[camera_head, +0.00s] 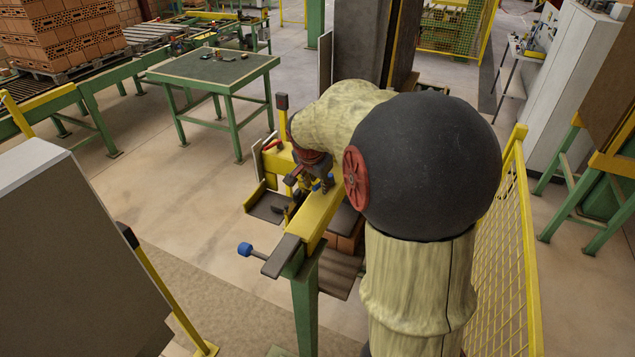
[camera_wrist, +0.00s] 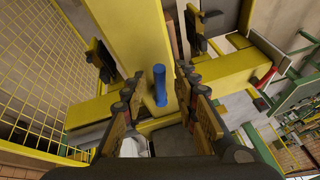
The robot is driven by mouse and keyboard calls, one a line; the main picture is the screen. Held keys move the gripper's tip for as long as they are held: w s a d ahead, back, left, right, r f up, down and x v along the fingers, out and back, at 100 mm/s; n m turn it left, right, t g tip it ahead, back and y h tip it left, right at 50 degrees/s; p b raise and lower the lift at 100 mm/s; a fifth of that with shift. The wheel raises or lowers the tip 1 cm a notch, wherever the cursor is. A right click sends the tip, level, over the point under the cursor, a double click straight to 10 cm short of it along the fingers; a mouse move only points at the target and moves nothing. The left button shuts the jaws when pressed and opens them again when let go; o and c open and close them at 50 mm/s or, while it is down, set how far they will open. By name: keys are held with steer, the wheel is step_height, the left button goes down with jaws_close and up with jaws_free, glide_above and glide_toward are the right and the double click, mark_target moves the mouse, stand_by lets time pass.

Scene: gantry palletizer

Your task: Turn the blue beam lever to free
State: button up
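In the wrist view a blue lever grip (camera_wrist: 160,85) stands out from the face of the yellow beam (camera_wrist: 138,45). My gripper (camera_wrist: 161,84) is open, with one finger to the left of the blue grip and one to the right. Gaps show on both sides of the grip, so neither finger seems to touch it. In the head view my gripper (camera_head: 318,187) is over the yellow beam (camera_head: 317,217), partly hidden by my arm. A small bit of blue shows beside it. The lever's pivot and its marks cannot be made out.
A blue knob on a rod (camera_head: 245,249) juts out left of the beam's near end. A yellow mesh fence (camera_head: 505,245) stands close on the right. A green table (camera_head: 215,66) and pallet of bricks (camera_head: 62,35) are behind.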

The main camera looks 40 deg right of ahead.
steer(key=shift+c, duration=1.2)
jaws_close()
